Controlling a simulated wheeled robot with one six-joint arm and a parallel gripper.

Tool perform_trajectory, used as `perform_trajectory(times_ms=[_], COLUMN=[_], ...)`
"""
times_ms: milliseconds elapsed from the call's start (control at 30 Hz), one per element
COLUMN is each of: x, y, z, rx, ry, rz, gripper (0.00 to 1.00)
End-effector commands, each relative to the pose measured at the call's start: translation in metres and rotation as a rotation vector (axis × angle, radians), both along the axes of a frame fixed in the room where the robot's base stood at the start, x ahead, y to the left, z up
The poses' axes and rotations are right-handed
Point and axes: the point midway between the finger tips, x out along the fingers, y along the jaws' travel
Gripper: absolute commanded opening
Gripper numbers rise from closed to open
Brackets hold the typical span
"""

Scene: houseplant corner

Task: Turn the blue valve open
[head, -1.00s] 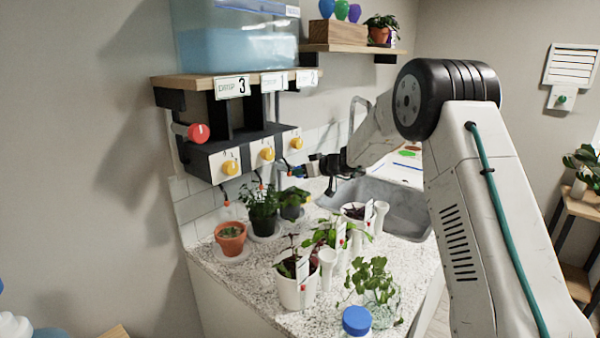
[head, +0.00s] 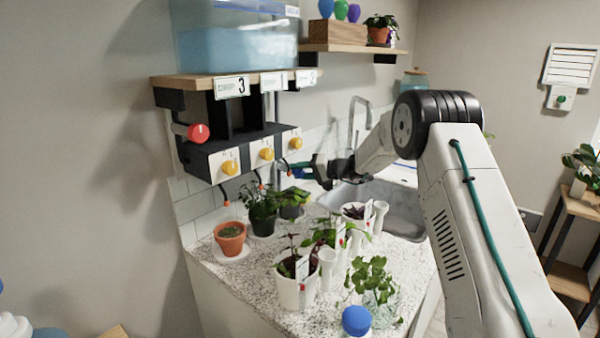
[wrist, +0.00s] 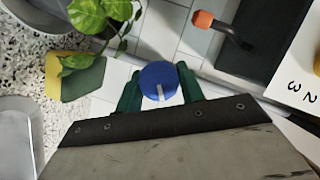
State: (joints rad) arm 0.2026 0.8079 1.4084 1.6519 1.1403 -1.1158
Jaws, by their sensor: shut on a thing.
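The blue valve (wrist: 157,78) is a round blue knob with a pale pointer mark, in the middle of the wrist view. The mark points down toward my gripper's palm. My gripper (wrist: 159,84) has its green fingers on either side of the knob and is shut on it. In the head view my gripper (head: 301,169) is by the wall behind the potted plants, right of the valve box. The blue knob cannot be made out there.
A black box with several yellow knobs (head: 229,167) and a red knob (head: 198,133) hang under the shelf. Potted plants, including a terracotta pot (head: 230,238), crowd the speckled counter (head: 240,285). A sink (head: 400,212) lies to the right.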

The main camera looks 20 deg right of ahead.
Motion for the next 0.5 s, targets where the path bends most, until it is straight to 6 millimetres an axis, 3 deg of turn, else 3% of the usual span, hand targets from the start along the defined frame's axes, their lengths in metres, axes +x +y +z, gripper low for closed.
perform_trajectory(times_ms=[500], x=[0.0008], y=[-0.0018], z=[-0.0019], rx=[0.332], ry=[0.241], rz=[-0.003], gripper=[0.15])
